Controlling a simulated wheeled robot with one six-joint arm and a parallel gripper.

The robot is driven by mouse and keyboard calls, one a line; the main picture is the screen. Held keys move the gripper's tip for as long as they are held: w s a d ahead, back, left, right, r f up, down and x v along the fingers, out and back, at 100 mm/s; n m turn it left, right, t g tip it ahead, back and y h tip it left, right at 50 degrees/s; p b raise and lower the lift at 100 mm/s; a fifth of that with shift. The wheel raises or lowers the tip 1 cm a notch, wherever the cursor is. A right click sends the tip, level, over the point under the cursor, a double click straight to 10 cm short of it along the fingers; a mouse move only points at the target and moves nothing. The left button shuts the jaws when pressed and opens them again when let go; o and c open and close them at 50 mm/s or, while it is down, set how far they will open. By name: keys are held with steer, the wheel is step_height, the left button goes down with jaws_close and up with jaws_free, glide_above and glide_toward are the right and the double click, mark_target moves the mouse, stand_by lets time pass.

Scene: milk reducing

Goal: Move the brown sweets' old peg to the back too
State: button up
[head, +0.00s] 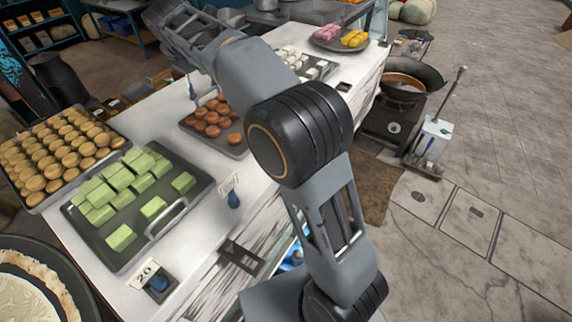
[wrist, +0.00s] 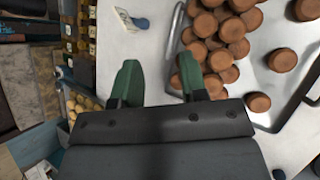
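Brown sweets (head: 213,119) lie on a metal tray (head: 240,150) mid-counter; they fill the right of the wrist view (wrist: 222,40). A blue peg with a pale card (head: 233,199) stands at the counter's front, before the brown sweets' tray. Another blue peg (head: 192,92) stands behind that tray. A blue peg with a card (wrist: 141,23) lies beyond my fingertips in the wrist view. My gripper (wrist: 160,78) is open above the white counter beside the brown tray, with nothing between its green fingers. In the head view its fingertips are not clear.
Green sweets (head: 152,207) on a tray stand left of the brown ones, with a "20" card peg (head: 158,283) before them. Golden sweets (head: 60,150) are behind. White sweets (head: 314,71) and a pink-and-yellow plate (head: 341,45) stand farther along. Bare counter (head: 165,123) lies between trays.

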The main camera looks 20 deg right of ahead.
steer(key=s+d+f+m, duration=0.2)
steer(key=s+d+m, duration=0.2)
steer(key=s+m, duration=0.3)
steer(key=s+d+f+m+g, duration=0.1)
steer(key=s+d+f+m, duration=0.2)
steer(key=s+m, duration=0.4)
steer(key=s+d+f+m+g+y, duration=0.1)
steer(key=s+d+m, duration=0.4)
steer(key=s, duration=0.5)
steer(key=shift+s+f+m, duration=0.15)
steer(key=shift+f+m, duration=0.75)
steer(key=s+f+m+g, duration=0.1)
steer(key=s+f+m, duration=0.5)
steer(key=s+m, duration=0.1)
steer(key=shift+s+d+f+y, duration=0.15)
steer(key=shift+s+d+y, duration=0.15)
steer(key=shift+s+d, duration=0.2)
